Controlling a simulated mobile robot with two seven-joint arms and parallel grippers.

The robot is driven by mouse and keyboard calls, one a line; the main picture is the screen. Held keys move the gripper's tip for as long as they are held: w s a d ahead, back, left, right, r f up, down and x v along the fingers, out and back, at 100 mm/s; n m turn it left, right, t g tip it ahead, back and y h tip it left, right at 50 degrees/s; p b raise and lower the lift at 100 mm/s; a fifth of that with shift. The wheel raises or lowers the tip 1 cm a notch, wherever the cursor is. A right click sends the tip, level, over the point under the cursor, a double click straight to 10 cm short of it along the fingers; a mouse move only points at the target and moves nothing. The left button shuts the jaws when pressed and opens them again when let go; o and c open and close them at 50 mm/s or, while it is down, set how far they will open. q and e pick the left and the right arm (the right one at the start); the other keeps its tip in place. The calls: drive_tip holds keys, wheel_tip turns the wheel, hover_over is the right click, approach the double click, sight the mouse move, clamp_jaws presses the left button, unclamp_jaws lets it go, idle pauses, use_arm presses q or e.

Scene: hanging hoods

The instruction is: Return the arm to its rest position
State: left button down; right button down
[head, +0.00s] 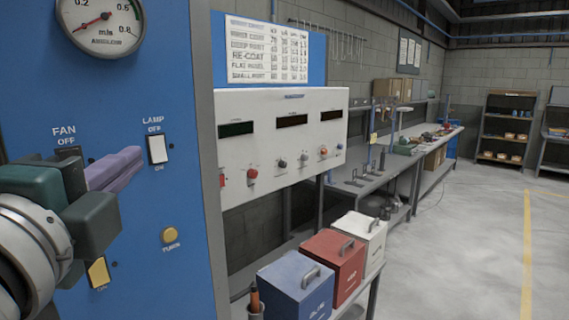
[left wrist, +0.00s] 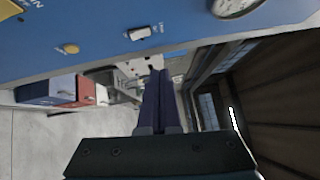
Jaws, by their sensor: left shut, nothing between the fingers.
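My left gripper (head: 122,167) comes in from the left in the head view, in front of the blue panel (head: 185,215). Its purple fingers are pressed together with nothing between them. In the left wrist view the fingers (left wrist: 158,78) also show closed, pointing toward the far room. The white lamp switch (head: 157,149) is just right of the fingertips in the head view, and I cannot tell the exact gap. My right gripper is not in view.
A round gauge (head: 100,20) is at the panel's top and a yellow turn button (head: 170,235) lower down. Blue, red (head: 333,262) and white boxes stand on a bench to the right. A white control panel (head: 283,140) is behind. The floor (head: 465,230) at right is clear.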

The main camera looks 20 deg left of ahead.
use_arm(q)
drive_tip(key=s+d+f+n+g+h, duration=0.1)
drive_tip(key=s+f+n+g+h, duration=0.1)
drive_tip(key=s+f+n+g, duration=0.45)
drive_tip(key=s+d+f+n+g+h, duration=0.1)
drive_tip(key=s+f+n+g, duration=0.25)
drive_tip(key=f, duration=0.65)
drive_tip(key=s+d+f+n+g+h, duration=0.2)
drive_tip(key=s+d+f+g+h, duration=0.15)
drive_tip(key=s+d, duration=0.2)
drive_tip(key=w+r+p+v, duration=0.1)
drive_tip(key=w+p+v, duration=0.1)
drive_tip(key=p+v, duration=1.1)
drive_tip(key=shift+w+n+h+p, duration=0.3)
drive_tip(key=shift+w+h+p, duration=0.05)
drive_tip(key=shift+h+p, duration=0.1)
drive_tip(key=shift+g, duration=0.25)
